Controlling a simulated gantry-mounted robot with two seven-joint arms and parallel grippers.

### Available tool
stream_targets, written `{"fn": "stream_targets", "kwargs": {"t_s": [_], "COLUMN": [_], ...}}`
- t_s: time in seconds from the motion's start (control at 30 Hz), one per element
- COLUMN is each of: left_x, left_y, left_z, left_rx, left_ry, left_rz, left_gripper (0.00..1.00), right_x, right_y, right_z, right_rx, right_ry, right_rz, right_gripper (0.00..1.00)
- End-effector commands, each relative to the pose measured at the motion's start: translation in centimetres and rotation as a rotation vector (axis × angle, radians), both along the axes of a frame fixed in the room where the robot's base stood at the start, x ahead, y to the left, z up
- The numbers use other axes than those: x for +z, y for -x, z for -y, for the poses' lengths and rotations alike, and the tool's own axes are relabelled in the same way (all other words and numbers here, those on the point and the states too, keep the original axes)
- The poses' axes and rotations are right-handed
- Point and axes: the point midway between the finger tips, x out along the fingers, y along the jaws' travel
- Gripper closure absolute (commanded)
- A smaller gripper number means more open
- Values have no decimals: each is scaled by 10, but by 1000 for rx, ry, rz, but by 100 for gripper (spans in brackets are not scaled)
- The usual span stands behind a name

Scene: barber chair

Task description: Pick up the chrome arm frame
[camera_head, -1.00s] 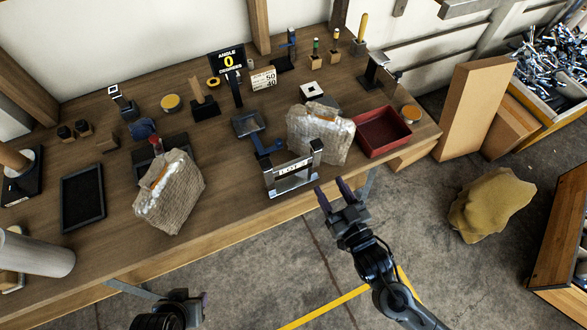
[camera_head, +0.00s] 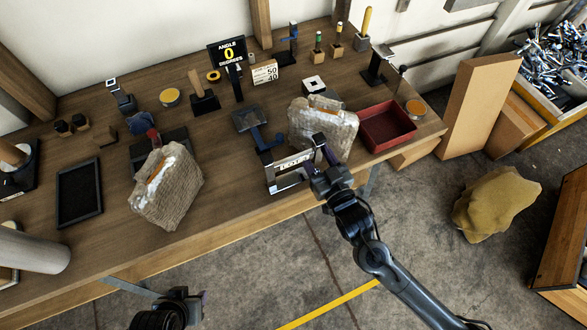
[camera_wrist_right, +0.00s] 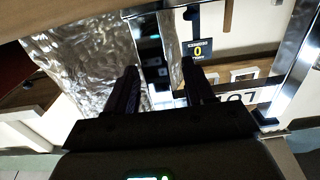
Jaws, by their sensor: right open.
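The chrome arm frame (camera_head: 287,181) stands at the front edge of the wooden bench, with a "LOT" label on its upper bar. My right gripper (camera_head: 315,157) is open at the frame's right end. In the right wrist view its two dark fingers (camera_wrist_right: 160,82) are apart, with a shiny chrome upright of the frame (camera_wrist_right: 149,48) between them. The fingers partly hide the frame's right end. My left gripper (camera_head: 196,302) is low at the bottom, off the bench, and its jaws are not clear.
A plastic-wrapped block (camera_head: 322,126) sits close behind the frame, with a red tray (camera_head: 388,126) to its right. Another wrapped bundle (camera_head: 167,190) is on the left. A black angle display (camera_head: 228,53) stands at the back. The floor in front is open.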

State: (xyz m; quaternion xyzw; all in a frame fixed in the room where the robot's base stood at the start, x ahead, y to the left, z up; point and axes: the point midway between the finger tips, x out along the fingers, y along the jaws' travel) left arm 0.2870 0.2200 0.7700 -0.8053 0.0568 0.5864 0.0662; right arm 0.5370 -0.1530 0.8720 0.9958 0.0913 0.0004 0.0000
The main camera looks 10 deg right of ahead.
Motion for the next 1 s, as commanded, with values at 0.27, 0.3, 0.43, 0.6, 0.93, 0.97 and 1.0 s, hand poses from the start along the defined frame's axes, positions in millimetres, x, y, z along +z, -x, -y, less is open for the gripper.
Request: {"fn": "stream_targets", "kwargs": {"t_s": [0.27, 0.3, 0.43, 0.6, 0.93, 0.97, 1.0], "left_x": [1, 1, 1, 1, 1, 1, 1], "left_y": [0, 0, 0, 0, 0, 0, 0], "left_z": [2, 2, 3, 3, 1, 1, 1], "left_rx": [6, 6, 8, 8, 3, 3, 1], "left_ry": [8, 10, 14, 14, 6, 4, 3], "left_rz": [1, 1, 1, 1, 1, 1, 2], "left_gripper": [57, 57, 57, 57, 57, 57, 57], "right_x": [0, 0, 0, 0, 2, 3, 3], "right_y": [0, 0, 0, 0, 0, 0, 0], "right_z": [0, 0, 0, 0, 0, 0, 0], "right_rx": [0, 0, 0, 0, 0, 0, 0], "right_ry": [0, 0, 0, 0, -3, -3, -3], "right_rz": [-1, -1, 0, 0, 5, 5, 5], "right_gripper": [56, 62, 82, 100, 100, 100, 100]}}
